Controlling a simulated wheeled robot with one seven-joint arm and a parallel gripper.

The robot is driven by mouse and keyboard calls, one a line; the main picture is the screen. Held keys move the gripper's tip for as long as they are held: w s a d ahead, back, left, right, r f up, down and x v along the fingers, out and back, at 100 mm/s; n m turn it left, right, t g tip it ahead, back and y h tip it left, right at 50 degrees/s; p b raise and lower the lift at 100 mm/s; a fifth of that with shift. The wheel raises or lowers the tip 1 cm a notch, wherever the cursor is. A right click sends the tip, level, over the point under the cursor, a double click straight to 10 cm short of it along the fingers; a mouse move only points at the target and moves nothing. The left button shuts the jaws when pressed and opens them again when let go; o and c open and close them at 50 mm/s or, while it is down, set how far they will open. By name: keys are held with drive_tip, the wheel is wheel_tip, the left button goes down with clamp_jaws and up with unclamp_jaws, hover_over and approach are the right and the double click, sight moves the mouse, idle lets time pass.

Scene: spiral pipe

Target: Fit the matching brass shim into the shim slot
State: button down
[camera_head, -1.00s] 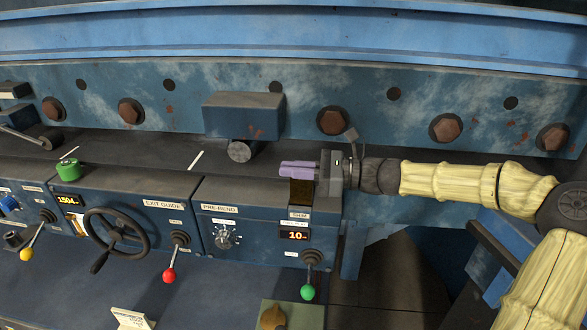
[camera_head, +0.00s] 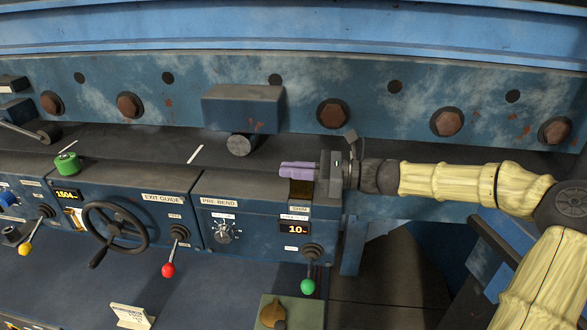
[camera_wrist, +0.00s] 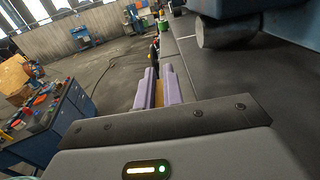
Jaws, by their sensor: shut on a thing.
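My gripper (camera_head: 298,169), with purple fingers, is at the right end of the pre-bend panel, just above the SHIM label (camera_head: 299,209). Its fingers are closed around a brass shim, whose gold edge (camera_wrist: 160,93) shows between them in the wrist view. In the head view a dark brass-brown plate (camera_head: 301,192) shows right below the fingers, against the panel front. The shim slot is at this spot but its opening is hidden by the fingers and plate. I cannot tell how far the shim is in.
A display (camera_head: 295,229) reads 10. A green-knobbed lever (camera_head: 307,286) and a red-knobbed lever (camera_head: 168,269) stick out below the panel. A blue block with a roller (camera_head: 240,145) is behind, left of my gripper. A handwheel (camera_head: 115,228) is further left.

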drive_tip(key=shift+f+b, duration=0.3)
drive_tip(key=shift+f, duration=0.3)
drive_tip(key=c, duration=1.5)
unclamp_jaws()
drive_tip(key=shift+o, duration=0.2)
drive_tip(key=shift+f, duration=0.1)
drive_tip(key=shift+d, duration=0.25)
drive_tip(key=s+d+b, duration=0.2)
drive_tip(key=d+b, duration=0.3)
drive_tip(key=d, duration=1.1)
drive_tip(key=shift+d+b, duration=0.35)
drive_tip(key=shift+d, duration=0.05)
drive_tip(key=shift+w, duration=0.1)
drive_tip(key=shift+f, duration=0.1)
